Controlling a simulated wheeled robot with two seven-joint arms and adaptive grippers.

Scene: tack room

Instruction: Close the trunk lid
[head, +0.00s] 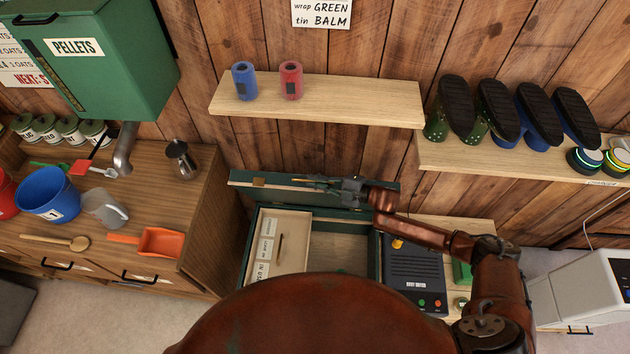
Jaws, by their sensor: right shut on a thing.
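The green trunk (250,243) stands against the plank wall, below the shelf. Its lid (240,181) is up at the back, seen nearly edge-on as a long green strip. My left gripper is not in view.
A dark box with buttons (415,282) stands right of the trunk. A wooden counter (200,215) with a blue bucket (48,192) and an orange scoop (160,242) is at left. A shelf (340,102) with blue and red cups hangs above the lid.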

